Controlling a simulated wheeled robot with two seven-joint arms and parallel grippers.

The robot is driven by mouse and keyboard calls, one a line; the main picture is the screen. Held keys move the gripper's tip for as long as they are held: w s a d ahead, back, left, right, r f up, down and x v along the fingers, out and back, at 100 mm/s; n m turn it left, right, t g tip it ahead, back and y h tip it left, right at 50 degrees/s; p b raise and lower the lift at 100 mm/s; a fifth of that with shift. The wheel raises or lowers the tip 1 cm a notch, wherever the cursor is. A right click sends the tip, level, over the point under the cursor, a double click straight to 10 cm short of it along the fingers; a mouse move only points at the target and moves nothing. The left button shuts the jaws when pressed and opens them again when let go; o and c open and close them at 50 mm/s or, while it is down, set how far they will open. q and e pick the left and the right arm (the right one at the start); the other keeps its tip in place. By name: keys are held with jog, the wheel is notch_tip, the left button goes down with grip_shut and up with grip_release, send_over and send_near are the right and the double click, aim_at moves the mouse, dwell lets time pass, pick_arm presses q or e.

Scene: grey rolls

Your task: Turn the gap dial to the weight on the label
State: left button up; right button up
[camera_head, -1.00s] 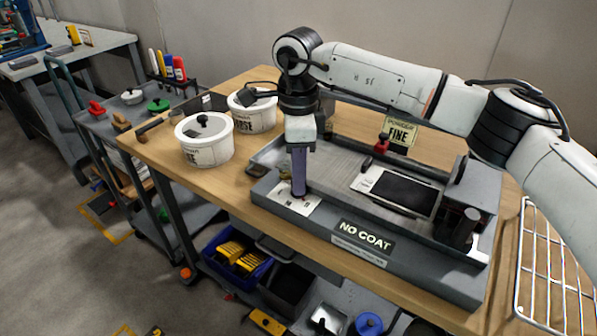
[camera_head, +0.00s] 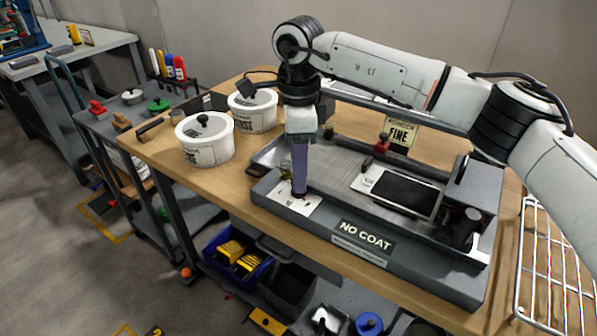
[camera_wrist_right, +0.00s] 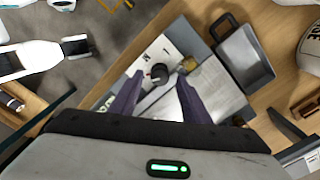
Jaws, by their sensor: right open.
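The gap dial (camera_wrist_right: 158,73) is a small black knob on a white marked plate (camera_wrist_right: 147,62) at the left end of the grey NO COAT machine (camera_head: 362,236). The plate's marks are too small to read. My right gripper (camera_head: 299,190) points down over the dial. In the right wrist view its purple fingers (camera_wrist_right: 159,80) stand apart, with the knob showing between their tips; I cannot tell whether they touch it. A yellow FINE label (camera_head: 401,134) stands behind the machine.
Two white lidded tubs (camera_head: 204,139) (camera_head: 253,110) stand on the wooden table (camera_head: 243,178) left of the machine. A dark pad (camera_head: 401,193) lies on the machine. A wire rack (camera_head: 553,265) is at the right. Blue and black bins (camera_head: 237,251) sit below.

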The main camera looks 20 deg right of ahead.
notch_tip(320, 180, up, 9)
dwell(0.3)
jog(key=shift+s+f, duration=0.1)
jog(key=shift+f, duration=0.1)
